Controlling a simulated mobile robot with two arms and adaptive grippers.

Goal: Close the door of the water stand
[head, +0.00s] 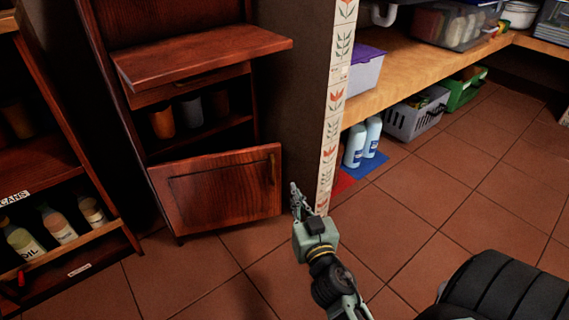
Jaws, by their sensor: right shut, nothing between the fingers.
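The water stand (200,45) is a dark reddish wood cabinet at the left centre of the head view. Its door (215,190) is a panel with a handle (271,169) near its upper right side. The door stands open, tilted outward, and the inside shows above its top edge. My right gripper (295,190) is just right of the door, in front of the tiled wall edge. Its fingers are shut and empty. I cannot tell whether it touches the door. My left gripper is not in view.
A dark shelf with bottles (58,225) stands at the left. A tiled wall edge (335,95) is right of the stand. Further right, a wooden shelf (400,80) has white bottles (355,147) and a grey basket (416,115) beneath. The tiled floor (440,220) is mostly clear.

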